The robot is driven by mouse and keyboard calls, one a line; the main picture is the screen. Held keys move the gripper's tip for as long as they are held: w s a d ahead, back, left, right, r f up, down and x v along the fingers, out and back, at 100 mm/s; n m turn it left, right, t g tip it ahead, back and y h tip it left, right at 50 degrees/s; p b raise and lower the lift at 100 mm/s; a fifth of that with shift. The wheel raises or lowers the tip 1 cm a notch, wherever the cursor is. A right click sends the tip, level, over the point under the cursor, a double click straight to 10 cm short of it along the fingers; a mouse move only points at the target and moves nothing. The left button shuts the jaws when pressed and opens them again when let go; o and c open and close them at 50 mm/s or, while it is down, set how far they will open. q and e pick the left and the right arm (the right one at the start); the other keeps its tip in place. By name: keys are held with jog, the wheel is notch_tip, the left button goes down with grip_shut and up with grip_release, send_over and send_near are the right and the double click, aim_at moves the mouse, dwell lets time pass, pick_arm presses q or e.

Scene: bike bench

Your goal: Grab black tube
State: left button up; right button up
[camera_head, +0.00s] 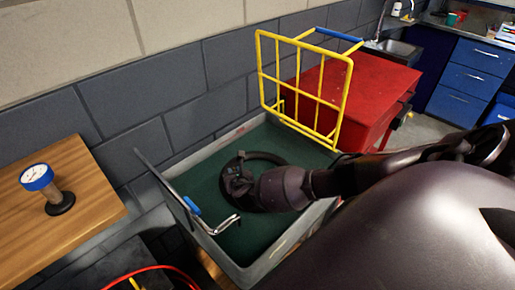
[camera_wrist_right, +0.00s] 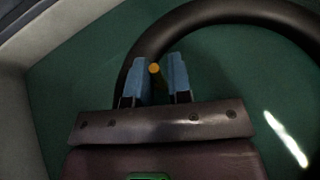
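The black tube (camera_head: 268,156) is a curved loop lying in the grey bin with a green floor. In the right wrist view its thick arc (camera_wrist_right: 225,14) runs across the top and bends down behind the fingers. My right gripper (camera_head: 236,178) reaches down into the bin at the loop's left side. In the wrist view its two blue fingertips (camera_wrist_right: 161,72) stand apart at the tube's bend, with the left finger overlapping the tube. I cannot tell whether they touch it. My left gripper is not in view.
The bin (camera_head: 217,256) has raised walls around the gripper. A silver lever with a blue grip (camera_head: 192,205) is at its left edge. A yellow rack (camera_head: 346,95) and red cabinet (camera_head: 375,75) stand behind. A gauge (camera_head: 37,177) sits on the wooden bench (camera_head: 92,212).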

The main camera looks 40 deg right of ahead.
jog(key=shift+c, duration=0.2)
grip_shut()
jog(key=shift+r, duration=0.1)
